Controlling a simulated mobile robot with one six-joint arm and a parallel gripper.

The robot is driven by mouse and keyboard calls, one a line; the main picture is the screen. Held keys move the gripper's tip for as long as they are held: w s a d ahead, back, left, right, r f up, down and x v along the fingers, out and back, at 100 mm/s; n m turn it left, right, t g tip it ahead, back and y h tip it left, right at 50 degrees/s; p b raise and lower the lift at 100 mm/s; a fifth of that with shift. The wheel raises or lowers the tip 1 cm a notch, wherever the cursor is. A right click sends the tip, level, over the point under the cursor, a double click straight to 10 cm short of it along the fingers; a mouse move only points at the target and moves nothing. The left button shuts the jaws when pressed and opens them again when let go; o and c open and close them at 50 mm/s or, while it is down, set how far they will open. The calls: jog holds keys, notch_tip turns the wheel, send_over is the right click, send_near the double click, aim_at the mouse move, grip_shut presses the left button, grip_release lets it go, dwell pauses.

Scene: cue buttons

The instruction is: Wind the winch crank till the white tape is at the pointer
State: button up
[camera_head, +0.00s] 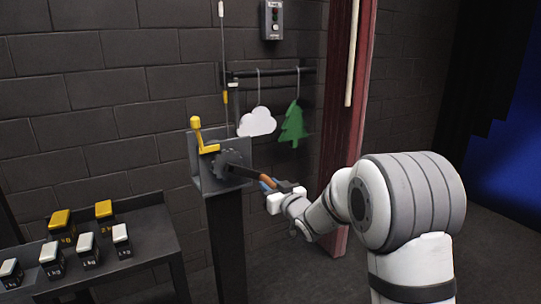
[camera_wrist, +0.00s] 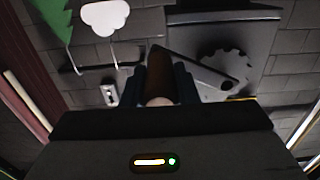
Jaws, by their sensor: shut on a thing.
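The winch (camera_head: 236,143) is a grey bracket on a dark post, with a toothed wheel (camera_head: 230,160) on its front. The dark crank arm (camera_head: 243,172) runs from the wheel down to the right, ending in a brown handle (camera_head: 264,184). My gripper (camera_head: 270,186) is shut on this handle; the wrist view shows the handle (camera_wrist: 158,78) between the dark fingers. A thin line (camera_head: 223,45) rises above the winch. A pale band, perhaps the white tape (camera_head: 221,9), is high on it. A small yellow mark (camera_head: 225,97) is lower; I cannot tell whether it is the pointer.
A yellow lever (camera_head: 202,138) stands up on the winch's left side. A white cloud (camera_head: 257,122) and a green tree (camera_head: 294,125) hang from a dark rail behind. A dark bench (camera_head: 150,228) with several weights is at lower left. A switch box (camera_head: 272,19) is on the wall.

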jog(key=shift+a+r, duration=0.15)
jog(key=s+a+f+b, duration=0.1)
jog(key=b, duration=0.1)
jog(key=s+a+f+b, duration=0.1)
jog(key=a+f+b, duration=0.1)
jog(key=b, duration=0.1)
jog(key=shift+f, duration=0.2)
jog(key=s+a+b, duration=0.1)
jog(key=s+a+f+b, duration=0.1)
jog(key=a, duration=0.1)
jog(key=s+a+b, duration=0.1)
jog(key=b, duration=0.1)
jog(key=shift+a+f, duration=0.15)
jog(key=shift+f, duration=0.25)
